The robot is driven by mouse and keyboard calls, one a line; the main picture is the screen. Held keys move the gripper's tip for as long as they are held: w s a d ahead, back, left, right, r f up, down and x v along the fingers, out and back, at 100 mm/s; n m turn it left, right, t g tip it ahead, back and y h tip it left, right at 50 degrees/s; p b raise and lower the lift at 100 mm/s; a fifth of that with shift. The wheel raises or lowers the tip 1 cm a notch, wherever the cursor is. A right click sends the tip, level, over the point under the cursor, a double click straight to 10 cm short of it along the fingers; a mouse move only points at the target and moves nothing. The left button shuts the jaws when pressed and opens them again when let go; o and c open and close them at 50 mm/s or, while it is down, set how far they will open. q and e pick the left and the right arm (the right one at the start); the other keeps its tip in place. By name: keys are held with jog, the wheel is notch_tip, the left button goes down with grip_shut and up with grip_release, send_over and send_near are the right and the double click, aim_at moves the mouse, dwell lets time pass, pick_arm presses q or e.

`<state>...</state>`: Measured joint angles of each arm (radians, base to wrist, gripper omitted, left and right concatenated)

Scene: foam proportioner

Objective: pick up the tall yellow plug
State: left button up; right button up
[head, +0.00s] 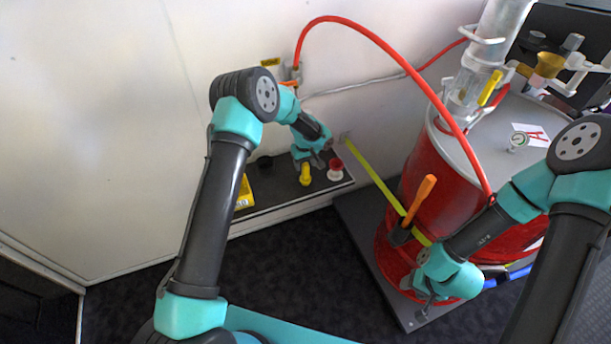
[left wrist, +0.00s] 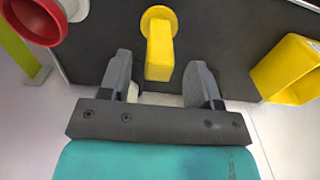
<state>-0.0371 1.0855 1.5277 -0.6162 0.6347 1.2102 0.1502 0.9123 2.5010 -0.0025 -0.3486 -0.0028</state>
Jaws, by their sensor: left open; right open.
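The tall yellow plug (head: 306,175) stands on a small dark shelf (head: 281,189) against the wall. In the left wrist view the plug (left wrist: 159,50) shows as a yellow block with a round flange, in front of and between the open fingers of my left gripper (left wrist: 163,85). Neither finger touches it. In the head view my left gripper (head: 314,158) is just above and behind the plug, its fingers partly hidden. My right gripper (head: 424,304) is low beside the red drum, its fingers small and hard to make out, with nothing seen in it.
A red round cap (head: 335,171) stands right of the plug, and a yellow box (head: 244,194) lies to the left. A red drum (head: 420,180) with an orange-handled valve (head: 418,201), a red hose (head: 398,62) and a yellow strip (head: 372,175) stand to the right.

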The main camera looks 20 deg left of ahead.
aim_at(306, 170)
pick_arm(q)
notch_tip(306, 170, down, 4)
jog(key=shift+f, duration=0.2)
dwell(0.4)
jog(key=c, duration=1)
jog(key=shift+r, duration=0.1)
jog(key=shift+r, duration=0.45)
jog(key=r, duration=0.2)
jog(key=shift+s+d+r, duration=0.15)
jog(key=shift+s+r, duration=0.1)
jog(key=shift+r, duration=0.05)
jog(key=s+d+r, duration=0.1)
jog(key=s+d, duration=0.3)
jog(key=s, duration=1.1)
jog(key=shift+r, duration=0.2)
